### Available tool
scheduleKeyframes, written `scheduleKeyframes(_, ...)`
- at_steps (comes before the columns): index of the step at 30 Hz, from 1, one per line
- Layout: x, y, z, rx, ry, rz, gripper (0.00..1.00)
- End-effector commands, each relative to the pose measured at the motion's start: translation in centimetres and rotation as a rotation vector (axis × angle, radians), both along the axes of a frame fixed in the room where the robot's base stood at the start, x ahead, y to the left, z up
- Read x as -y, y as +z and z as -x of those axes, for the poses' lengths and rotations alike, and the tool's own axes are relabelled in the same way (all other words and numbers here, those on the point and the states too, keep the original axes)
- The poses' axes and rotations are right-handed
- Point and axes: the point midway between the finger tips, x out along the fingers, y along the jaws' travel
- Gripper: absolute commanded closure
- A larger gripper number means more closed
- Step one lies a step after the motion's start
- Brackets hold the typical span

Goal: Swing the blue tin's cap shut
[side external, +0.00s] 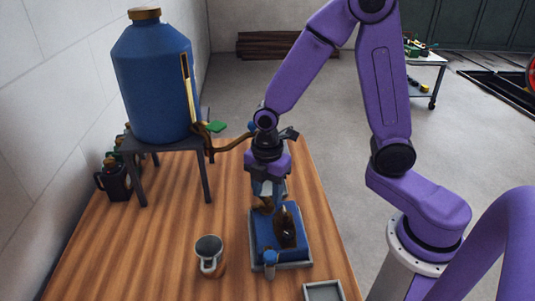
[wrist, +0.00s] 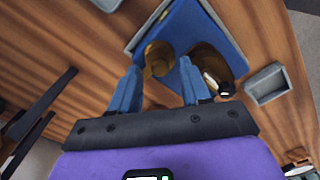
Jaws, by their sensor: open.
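A flat blue body (side external: 265,232), which I take to be the blue tin, lies in a shallow grey tray (side external: 292,265); it also shows in the wrist view (wrist: 205,28). A brown rounded piece (wrist: 158,58), possibly its cap, shows at its near edge. Whether that piece is hinged there I cannot tell. A dark brown spouted bottle shape (side external: 287,228) stands at the blue body's right; it also shows in the wrist view (wrist: 206,62). My gripper (wrist: 158,82) is open, its blue fingers on either side of the brown piece, with no clear contact. In the side view my gripper (side external: 268,197) is at the tray's far end.
A small blue-topped bottle (side external: 270,264) stands by the tray's front edge. A metal mug (side external: 210,255) is to the left, and an empty grey tray (side external: 322,292) at front right. A large blue tank (side external: 150,85) on a stand has a brown pipe reaching toward my gripper.

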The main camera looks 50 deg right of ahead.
Motion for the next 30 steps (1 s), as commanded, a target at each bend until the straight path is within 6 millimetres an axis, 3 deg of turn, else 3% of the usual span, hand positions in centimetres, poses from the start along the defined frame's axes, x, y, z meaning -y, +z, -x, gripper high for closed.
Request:
scheduleKeyframes(21,0.0,13.3,-0.1,0.006,0.0,-0.004,0.53)
scheduleKeyframes(30,0.0,16.0,0.0,0.001,0.0,-0.001,0.53)
